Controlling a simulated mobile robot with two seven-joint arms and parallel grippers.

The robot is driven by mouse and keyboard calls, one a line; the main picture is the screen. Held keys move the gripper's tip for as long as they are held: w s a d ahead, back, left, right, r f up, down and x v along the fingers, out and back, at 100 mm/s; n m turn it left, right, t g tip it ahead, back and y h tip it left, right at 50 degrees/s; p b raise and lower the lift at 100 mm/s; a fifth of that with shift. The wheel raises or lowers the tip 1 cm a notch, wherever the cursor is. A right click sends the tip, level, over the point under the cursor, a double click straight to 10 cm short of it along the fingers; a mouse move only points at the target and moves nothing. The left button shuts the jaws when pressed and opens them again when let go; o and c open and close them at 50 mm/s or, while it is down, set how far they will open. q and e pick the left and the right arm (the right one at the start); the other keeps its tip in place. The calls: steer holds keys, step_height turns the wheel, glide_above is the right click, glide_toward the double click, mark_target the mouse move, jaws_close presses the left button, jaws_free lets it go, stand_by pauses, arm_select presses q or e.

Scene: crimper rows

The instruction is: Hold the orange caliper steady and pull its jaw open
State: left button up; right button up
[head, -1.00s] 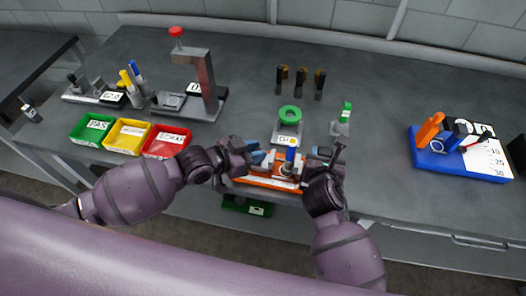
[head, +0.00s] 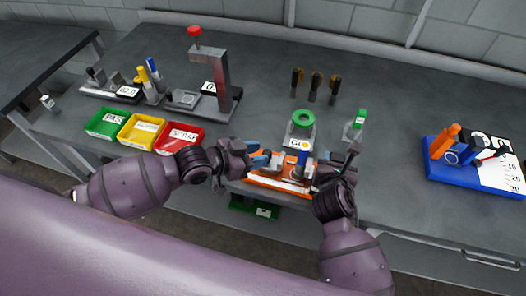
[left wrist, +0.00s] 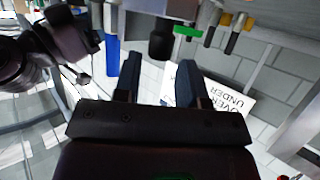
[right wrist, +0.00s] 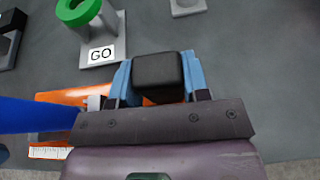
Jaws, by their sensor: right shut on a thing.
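The orange caliper (head: 264,184) lies at the near edge of the bench, with a white scale strip along its front. An upright blue post (head: 303,158) stands at it. My left gripper (head: 262,158) is above the caliper's left part. Its fingers are apart with nothing between them in the left wrist view (left wrist: 158,82). My right gripper (head: 320,170) is at the caliper's right end. In the right wrist view its blue fingers (right wrist: 160,80) are shut on a black block (right wrist: 158,77) above the orange body. The fingers and wrists hide parts of the caliper.
A GO gauge with a green ring (head: 303,120) stands just behind the caliper. Green (head: 113,123), yellow (head: 140,131) and red (head: 178,137) bins are on the left. A blue tray (head: 470,182) is at the right.

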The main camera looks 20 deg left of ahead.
arm_select(q)
steer(key=v, duration=0.9)
steer(key=shift+s+a, duration=0.15)
steer(key=shift+a, duration=0.05)
steer(key=shift+r, duration=0.1)
arm_select(e)
steer(key=o, duration=1.1)
steer(key=shift+s, duration=0.1)
